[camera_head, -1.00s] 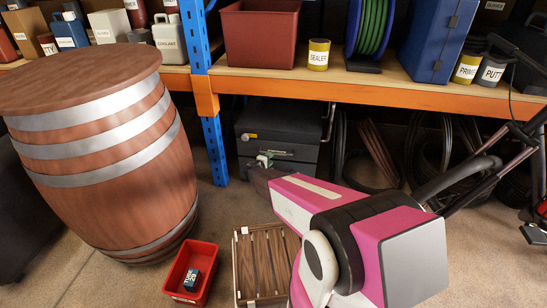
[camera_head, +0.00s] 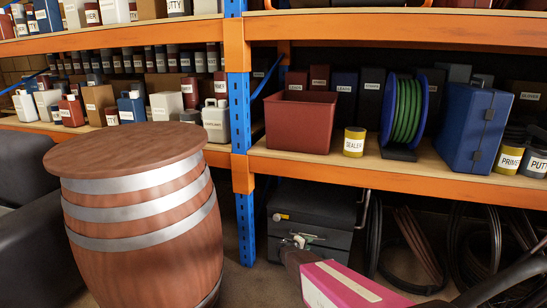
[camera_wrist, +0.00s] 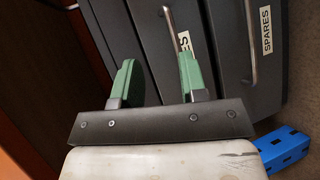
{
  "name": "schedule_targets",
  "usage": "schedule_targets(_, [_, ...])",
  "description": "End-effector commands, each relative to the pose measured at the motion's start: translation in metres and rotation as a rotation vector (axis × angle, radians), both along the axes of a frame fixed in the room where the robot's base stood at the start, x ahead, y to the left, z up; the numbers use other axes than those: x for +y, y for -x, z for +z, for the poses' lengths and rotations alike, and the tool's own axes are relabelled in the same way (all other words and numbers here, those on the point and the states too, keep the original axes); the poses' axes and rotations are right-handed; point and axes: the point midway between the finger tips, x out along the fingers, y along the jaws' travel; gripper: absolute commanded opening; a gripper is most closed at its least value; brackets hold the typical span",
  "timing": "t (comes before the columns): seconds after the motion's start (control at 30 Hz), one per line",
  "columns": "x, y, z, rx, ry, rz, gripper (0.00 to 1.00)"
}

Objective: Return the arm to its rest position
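My arm is pink and white and reaches in from the lower right of the head view, its end in front of a dark cabinet (camera_head: 312,218) under the shelf. In the wrist view my gripper (camera_wrist: 157,72) has two green fingers standing apart with nothing between them. Beyond the fingers are dark drawer fronts (camera_wrist: 222,50) with metal handles and "SPARES" labels. In the head view the gripper is small and partly cut off by the arm.
A wooden barrel (camera_head: 140,225) stands left of a blue rack post (camera_head: 245,222). The orange-edged shelf (camera_head: 390,178) above the arm holds a red bin (camera_head: 301,122), a sealer tin (camera_head: 354,142), a green reel (camera_head: 405,112) and a blue case (camera_head: 477,128). Black coils (camera_head: 470,250) lie at right.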

Motion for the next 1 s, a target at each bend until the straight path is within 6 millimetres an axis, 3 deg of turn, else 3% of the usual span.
schedule_targets(0.03, [-0.012,0.021,0.018,0.011,-0.043,-0.052,0.39])
schedule_targets(0.2, [-0.042,0.077,0.053,0.079,-0.226,-0.236,0.39])
schedule_targets(0.4, [-0.055,0.148,0.090,0.175,-0.485,-0.420,0.39])
schedule_targets(0.7, [-0.034,0.247,0.146,0.328,-0.921,-0.576,0.39])
schedule_targets(0.83, [-0.019,0.274,0.167,0.378,-1.075,-0.593,0.39])
schedule_targets(1.0, [-0.007,0.289,0.182,0.410,-1.185,-0.595,0.39])
